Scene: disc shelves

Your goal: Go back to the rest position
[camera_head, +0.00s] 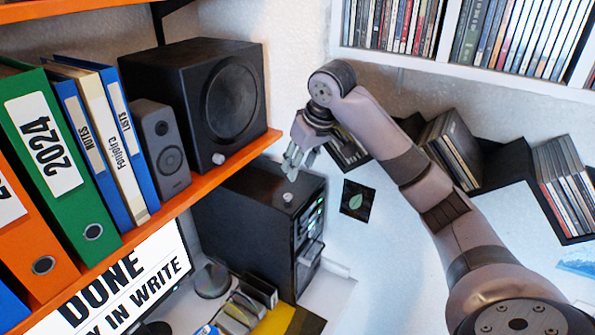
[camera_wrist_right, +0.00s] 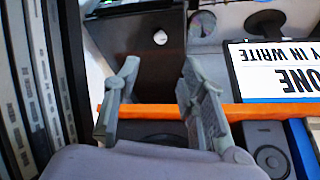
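My right gripper (camera_head: 297,165) hangs at the end of my right arm in the head view, pointing down over the black computer tower (camera_head: 245,208). It is in front of the white wall, between the orange shelf and the disc shelves. In the right wrist view the two fingers of this gripper (camera_wrist_right: 160,98) stand apart with nothing between them. The tower (camera_wrist_right: 145,65) with a small light knob on top shows beyond the fingertips. My left gripper is not in view.
An orange shelf (camera_head: 190,203) with binders and a black speaker (camera_head: 205,95) is at left. A white disc shelf (camera_head: 455,68) is above my arm. Black zigzag disc racks (camera_head: 505,167) are behind it. Discs (camera_wrist_right: 30,90) show close at left in the wrist view.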

